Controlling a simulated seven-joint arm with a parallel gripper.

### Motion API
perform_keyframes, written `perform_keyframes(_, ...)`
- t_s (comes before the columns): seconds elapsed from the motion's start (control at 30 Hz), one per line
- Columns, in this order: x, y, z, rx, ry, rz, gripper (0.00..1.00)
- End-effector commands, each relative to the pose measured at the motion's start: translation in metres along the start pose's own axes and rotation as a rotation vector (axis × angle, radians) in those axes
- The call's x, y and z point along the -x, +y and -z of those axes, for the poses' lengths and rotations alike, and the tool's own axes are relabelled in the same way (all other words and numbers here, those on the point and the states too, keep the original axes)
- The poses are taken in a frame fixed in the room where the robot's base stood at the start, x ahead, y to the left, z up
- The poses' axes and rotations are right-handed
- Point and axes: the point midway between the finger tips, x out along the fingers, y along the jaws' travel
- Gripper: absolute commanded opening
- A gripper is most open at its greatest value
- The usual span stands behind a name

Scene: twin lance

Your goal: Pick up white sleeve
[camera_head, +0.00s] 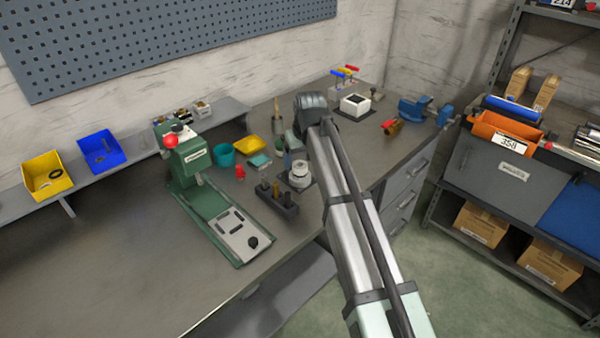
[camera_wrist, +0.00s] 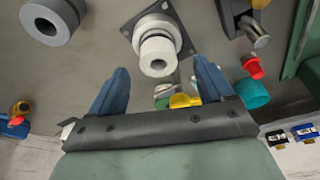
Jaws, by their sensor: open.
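A white, stepped, sleeve-like part (camera_wrist: 158,48) stands on a dark square plate (camera_wrist: 184,40) in the wrist view, with a dark band around it. It also shows in the head view as a white round part (camera_head: 299,174), just left of my arm. A second pale ring-shaped part (camera_wrist: 50,22) with a dark hole lies at the upper left of the wrist view. I cannot tell for certain which one is the named sleeve. My gripper (camera_wrist: 161,64) is open and empty, its blue fingers apart on either side of the stepped part's image. In the head view my arm hides the fingers.
A dark block with pegs (camera_head: 277,197) stands beside the white part. A white box (camera_head: 355,104) and blue vise (camera_head: 416,108) are farther back. The front-left bench is clear.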

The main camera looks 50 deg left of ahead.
Motion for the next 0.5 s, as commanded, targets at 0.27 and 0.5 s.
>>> perform_keyframes(0.27,-0.033,0.003,0.001,0.0,-0.002,0.0,0.8)
perform_keyframes(0.5,-0.049,0.002,0.001,0.0,0.0,0.0,0.8)
